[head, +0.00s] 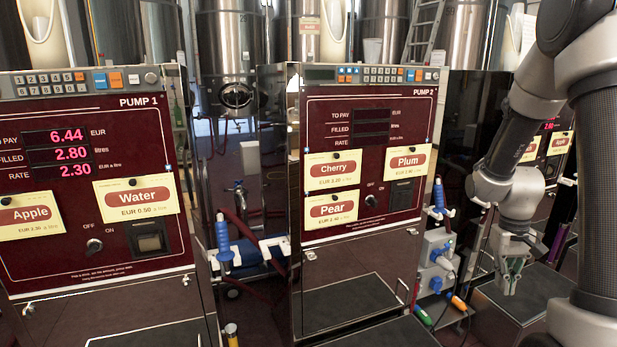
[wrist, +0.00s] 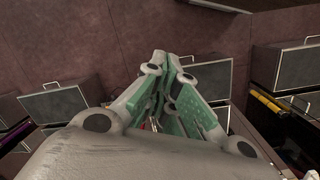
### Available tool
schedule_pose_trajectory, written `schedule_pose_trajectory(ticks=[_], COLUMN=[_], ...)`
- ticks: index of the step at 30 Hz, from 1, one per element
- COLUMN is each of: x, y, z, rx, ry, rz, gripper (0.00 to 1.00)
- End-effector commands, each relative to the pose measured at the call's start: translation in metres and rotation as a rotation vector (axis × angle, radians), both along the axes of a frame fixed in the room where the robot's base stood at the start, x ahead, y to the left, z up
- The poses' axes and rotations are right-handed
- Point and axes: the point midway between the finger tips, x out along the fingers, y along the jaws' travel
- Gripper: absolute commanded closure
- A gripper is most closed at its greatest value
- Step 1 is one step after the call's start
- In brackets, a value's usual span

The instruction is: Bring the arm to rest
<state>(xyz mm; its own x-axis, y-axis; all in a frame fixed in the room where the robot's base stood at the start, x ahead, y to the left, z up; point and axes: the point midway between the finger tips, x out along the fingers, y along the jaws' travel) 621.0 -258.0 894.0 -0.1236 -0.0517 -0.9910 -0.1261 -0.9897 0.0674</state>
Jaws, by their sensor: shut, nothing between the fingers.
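My arm reaches in from the right side of the head view, with my gripper (head: 509,280) hanging downward at its end, in front of the gap between Pump 2 and the pump at the far right. The fingers look closed and hold nothing. In the wrist view my gripper (wrist: 168,75) shows from behind, its green-padded fingers meeting at the tips with nothing between them. The fingers appear clear of any surface, though the exact height is hard to tell.
Pump 1 (head: 95,105) shows 6.44, 2.80 and 2.30. Pump 2 (head: 345,115) has blank displays and Cherry, Plum and Pear cards. Another pump (head: 563,146) stands partly behind my arm. Blue-handled nozzles (head: 223,240) hang beside the pumps. Steel tanks (head: 228,50) and a ladder (head: 424,30) stand behind.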

Motion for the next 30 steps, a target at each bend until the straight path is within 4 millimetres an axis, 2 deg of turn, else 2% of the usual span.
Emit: schedule_pose_trajectory(ticks=[1,6,9,13,18,22,26,30], x=[-0.016,-0.075,-0.106,-0.137,-0.156,-0.160,-0.162,-0.161], y=[0.010,0.045,0.064,0.083,0.097,0.103,0.107,0.109], z=[0.027,0.096,0.127,0.158,0.191,0.214,0.226,0.227], rx=[0.003,0.025,0.036,0.046,0.040,0.035,0.035,0.038], ry=[0.000,0.000,-0.035,-0.132,-0.319,-0.434,-0.490,-0.495], rz=[-0.001,-0.005,0.003,0.027,0.075,0.107,0.127,0.139], gripper=[1.00,1.00,1.00,1.00,1.00,1.00,1.00,1.00])
